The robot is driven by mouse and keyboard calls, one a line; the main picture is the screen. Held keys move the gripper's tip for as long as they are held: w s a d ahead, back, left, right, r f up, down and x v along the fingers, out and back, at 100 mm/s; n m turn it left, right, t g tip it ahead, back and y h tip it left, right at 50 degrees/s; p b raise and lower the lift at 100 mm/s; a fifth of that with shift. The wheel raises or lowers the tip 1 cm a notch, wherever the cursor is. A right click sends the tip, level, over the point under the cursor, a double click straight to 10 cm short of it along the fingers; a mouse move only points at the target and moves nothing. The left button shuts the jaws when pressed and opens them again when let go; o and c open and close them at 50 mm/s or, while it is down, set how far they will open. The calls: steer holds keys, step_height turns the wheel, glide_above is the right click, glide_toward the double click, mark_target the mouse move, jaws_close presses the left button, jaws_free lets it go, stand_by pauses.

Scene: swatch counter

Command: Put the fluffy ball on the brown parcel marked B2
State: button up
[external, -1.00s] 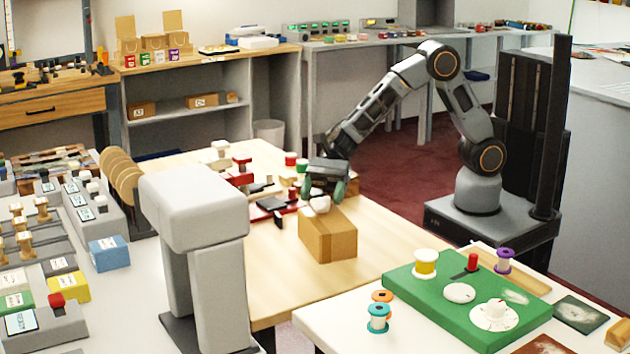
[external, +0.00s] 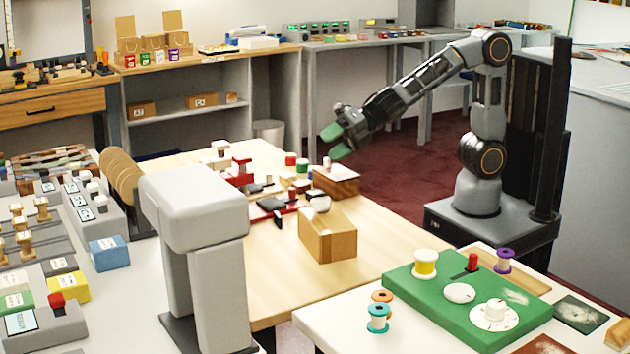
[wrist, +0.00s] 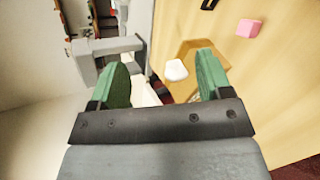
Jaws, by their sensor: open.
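The pale fluffy ball (external: 320,203) is at the far edge of the top of a brown parcel (external: 329,240) on the wooden table. I cannot tell how firmly it rests there. No B2 mark is readable on the parcel. In the wrist view the white ball (wrist: 176,70) shows against the edge of the brown parcel (wrist: 186,50), between my fingers. My gripper (external: 334,143) is open and empty, with green fingers, raised above and behind the parcel, clear of the ball. It also shows in the wrist view (wrist: 163,68).
A brown block (external: 337,182) with a small pale-topped item stands behind the parcel. Stamps and spools crowd the table to its left. A grey machine (external: 198,205) stands front left. A green board (external: 465,300) with spools is front right. Bare tabletop lies right of the parcel.

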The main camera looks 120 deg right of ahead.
steer(key=s+a+f+m+g, duration=0.2)
steer(key=s+a+m+g, duration=0.1)
steer(key=s+m, duration=0.3)
steer(key=s+a+f+m+g+y, duration=0.1)
steer(key=s+a+f+m+g, duration=0.1)
steer(key=s+m, duration=0.5)
steer(key=s+a+f+m+g+y, duration=0.1)
steer(key=s+a+f+m+g, duration=0.1)
steer(key=s+a+m+g, duration=0.2)
steer(key=s+a+m, duration=0.1)
steer(key=s+m, duration=0.2)
steer(key=m, duration=0.1)
steer(key=shift+s+f, duration=0.15)
steer(key=shift+f, duration=0.1)
